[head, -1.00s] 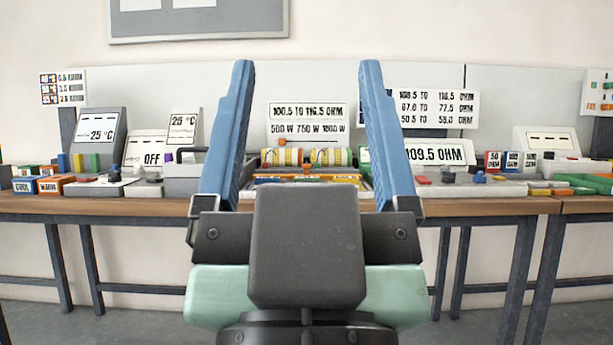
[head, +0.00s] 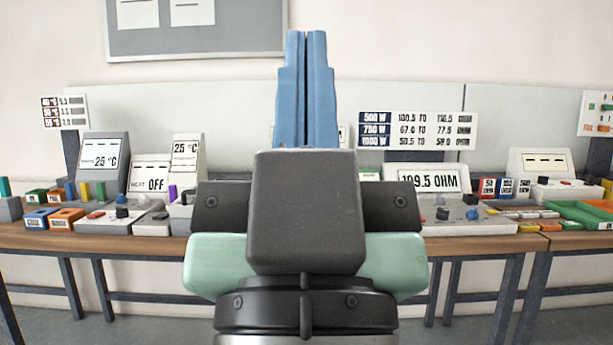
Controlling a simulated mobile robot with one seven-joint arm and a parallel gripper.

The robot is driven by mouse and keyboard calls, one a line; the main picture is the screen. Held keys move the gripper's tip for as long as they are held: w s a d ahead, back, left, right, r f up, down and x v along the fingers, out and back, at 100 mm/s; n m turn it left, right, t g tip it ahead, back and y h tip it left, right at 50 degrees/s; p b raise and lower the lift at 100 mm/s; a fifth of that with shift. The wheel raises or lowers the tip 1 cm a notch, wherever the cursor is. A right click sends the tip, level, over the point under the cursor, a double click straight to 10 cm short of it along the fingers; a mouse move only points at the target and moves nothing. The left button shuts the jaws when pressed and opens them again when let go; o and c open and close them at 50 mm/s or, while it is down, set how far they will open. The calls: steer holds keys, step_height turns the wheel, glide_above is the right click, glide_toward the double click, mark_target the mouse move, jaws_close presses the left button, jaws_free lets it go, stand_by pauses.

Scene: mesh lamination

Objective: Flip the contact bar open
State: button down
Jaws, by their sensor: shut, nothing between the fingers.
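My gripper (head: 306,38) stands upright in the middle of the head view, its two blue fingers shut together with nothing between them. My gripper's body and fingers hide the middle of the bench, so I cannot make out the contact bar. A display (head: 428,180) reading 109.5 OHM stands just right of my gripper. A grey unit (head: 182,212) shows partly to the left of my gripper, the rest of it hidden.
The wooden bench (head: 150,249) runs across the view. A wattage chart (head: 418,130) hangs at the back. A green tray (head: 582,213) lies at right.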

step_height(320, 180, up, 26)
steer(key=p, duration=2.3)
steer(key=shift+f, duration=0.2)
